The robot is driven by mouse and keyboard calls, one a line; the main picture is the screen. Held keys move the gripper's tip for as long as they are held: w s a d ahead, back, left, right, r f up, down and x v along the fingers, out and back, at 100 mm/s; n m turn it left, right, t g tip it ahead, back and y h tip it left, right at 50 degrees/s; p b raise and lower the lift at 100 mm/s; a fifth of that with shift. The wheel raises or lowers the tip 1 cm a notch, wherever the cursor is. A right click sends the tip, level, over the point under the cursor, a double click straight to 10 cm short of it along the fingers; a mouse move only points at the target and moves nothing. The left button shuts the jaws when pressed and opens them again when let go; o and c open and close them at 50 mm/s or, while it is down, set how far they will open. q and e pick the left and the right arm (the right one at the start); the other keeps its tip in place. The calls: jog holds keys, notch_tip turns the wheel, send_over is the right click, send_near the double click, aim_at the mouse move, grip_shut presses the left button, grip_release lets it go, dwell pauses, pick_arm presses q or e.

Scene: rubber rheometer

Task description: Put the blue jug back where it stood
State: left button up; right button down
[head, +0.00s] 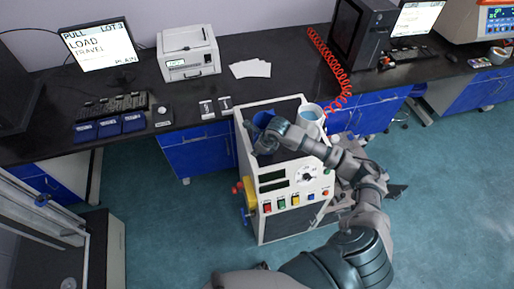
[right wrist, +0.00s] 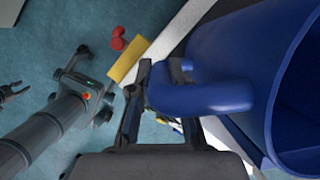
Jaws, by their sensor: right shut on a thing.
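The blue jug (head: 262,118) is over the dark top of the white rheometer cabinet (head: 243,150), towards its left back. My right gripper (head: 264,138) hides part of it. In the right wrist view the jug's wall (right wrist: 240,50) and open mouth fill the right side. My right gripper (right wrist: 160,75) is shut on the jug's handle (right wrist: 215,97). I cannot tell whether the jug touches the cabinet top. My left gripper (right wrist: 95,85) shows at the left of the right wrist view, apparently open and empty, above the floor.
A pale cup-like container (head: 311,112) stands at the cabinet top's back right. Yellow and red parts (head: 249,192) stick out from the cabinet's left side. The black bench (head: 270,85) behind holds a printer (head: 188,52), white sheets (head: 250,69) and a monitor (head: 100,45).

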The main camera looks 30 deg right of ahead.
jog(key=c, duration=1.5)
grip_release()
jog(key=shift+d, duration=0.15)
jog(key=o, duration=0.4)
jog(key=shift+d+f, duration=0.1)
jog(key=shift+d, duration=0.2)
jog(key=shift+c, duration=0.2)
jog(key=shift+d, duration=0.3)
jog(key=shift+s+d+f, duration=0.1)
jog(key=shift+d, duration=0.2)
jog(key=shift+a, duration=0.65)
jog(key=shift+r, duration=0.45)
pick_arm(q)
jog(key=shift+s+d+f+b, duration=0.15)
jog(key=shift+d+f+b, duration=0.2)
jog(key=shift+f+b, duration=0.25)
jog(key=shift+s+d+f+b, duration=0.15)
jog(key=shift+d+f+b, duration=0.15)
jog(key=shift+f+b, duration=0.25)
pick_arm(e)
jog(key=v, duration=1.1)
jog(key=shift+d, duration=0.2)
jog(key=shift+s+d+r, duration=0.1)
jog(key=shift+s+r, duration=0.05)
